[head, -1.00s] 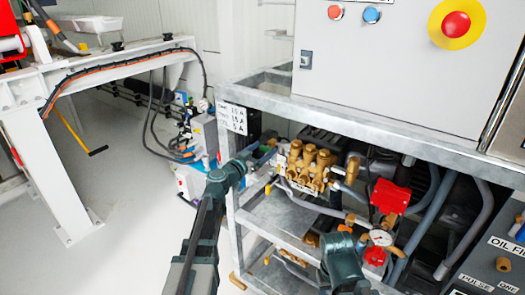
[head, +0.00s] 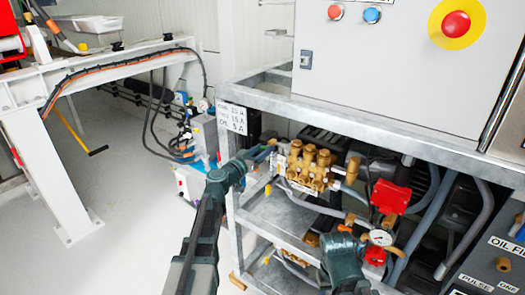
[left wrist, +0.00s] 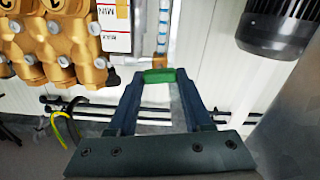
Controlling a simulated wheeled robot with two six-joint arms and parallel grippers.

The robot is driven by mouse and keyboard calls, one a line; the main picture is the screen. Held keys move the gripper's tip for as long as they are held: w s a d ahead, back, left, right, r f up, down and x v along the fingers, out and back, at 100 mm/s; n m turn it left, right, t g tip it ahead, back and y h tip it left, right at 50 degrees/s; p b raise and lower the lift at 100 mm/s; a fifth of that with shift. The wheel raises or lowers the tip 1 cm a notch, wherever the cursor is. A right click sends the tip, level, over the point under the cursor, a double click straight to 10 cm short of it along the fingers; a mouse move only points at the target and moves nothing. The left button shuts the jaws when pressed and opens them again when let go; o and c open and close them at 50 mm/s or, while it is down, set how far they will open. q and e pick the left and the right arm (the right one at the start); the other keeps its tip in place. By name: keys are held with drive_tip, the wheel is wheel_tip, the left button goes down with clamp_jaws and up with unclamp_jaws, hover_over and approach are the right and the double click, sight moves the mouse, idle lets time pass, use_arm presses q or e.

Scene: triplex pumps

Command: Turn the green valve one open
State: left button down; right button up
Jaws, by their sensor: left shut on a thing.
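The green valve handle (left wrist: 160,75) is a small bar between my left fingertips in the left wrist view. My left gripper (left wrist: 158,80) is shut on it, with one finger on each side. The handle sits at the lower end of a vertical pipe with a brass fitting (left wrist: 162,40). In the head view, my left gripper (head: 264,152) reaches in at the left side of the pump frame, beside the brass pump (head: 310,165). The handle is too small and covered to make out there. My right arm shows at the bottom, but its fingers are hidden.
A grey metal frame (head: 360,122) surrounds the pump, with a control cabinet (head: 400,55) above. A red box (head: 390,196) and a pressure gauge (head: 381,238) are to the right.

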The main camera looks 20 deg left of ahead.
use_arm(q)
drive_tip(key=n, duration=0.4)
drive_tip(key=shift+n, duration=0.3)
drive_tip(key=n, duration=0.3)
drive_tip(key=shift+a+n, duration=0.1)
drive_tip(key=shift+n, duration=0.2)
drive_tip(key=n, duration=0.4)
drive_tip(key=shift+f, duration=0.1)
drive_tip(key=shift+n, duration=2)
drive_tip(key=shift+c, duration=1.6)
unclamp_jaws()
drive_tip(key=v, duration=1.4)
